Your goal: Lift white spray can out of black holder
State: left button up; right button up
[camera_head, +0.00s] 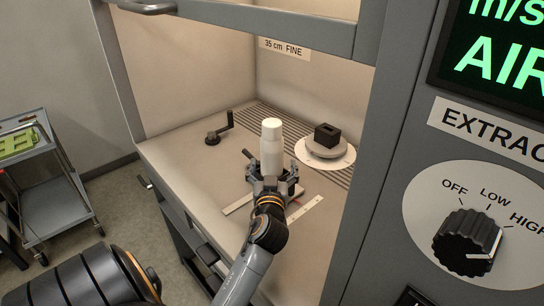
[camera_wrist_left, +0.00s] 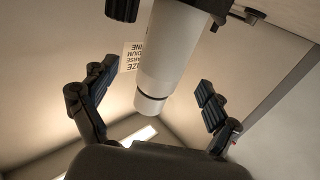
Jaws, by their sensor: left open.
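The white spray can (camera_head: 272,145) stands upright on the bench inside the cabinet, its lower part hidden behind my gripper in the head view. In the left wrist view the can (camera_wrist_left: 168,50) appears upside down, its cap end toward the middle of the picture. The black holder (camera_wrist_left: 205,8) shows at the can's base at the top edge of that view; it is hard to make out in the head view. My left gripper (camera_head: 271,168) is open, with fingers on either side of the can; it also shows in the left wrist view (camera_wrist_left: 153,92). Contact cannot be told. My right gripper is not in view.
A black crank (camera_head: 219,129) stands to the left. A pale ruler strip (camera_head: 305,210) lies in front. The cabinet's raised sash (camera_head: 270,18) crosses above.

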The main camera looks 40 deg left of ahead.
aim_at(271, 157)
pick_arm(q)
jog(key=shift+w+a, duration=0.45)
jog(key=shift+w, duration=0.1)
jog(key=shift+w+a+r+p, duration=0.2)
jog(key=shift+a+p, duration=0.05)
jog(key=shift+p, duration=0.1)
jog(key=p+x, duration=0.1)
jog(key=x, duration=0.2)
jog(key=shift+a, duration=0.35)
jog(key=shift+w+a+f, duration=0.1)
jog(key=shift+w+a, duration=0.25)
jog(key=shift+w, duration=0.1)
jog(key=c, duration=1.6)
jog(key=shift+r, duration=0.25)
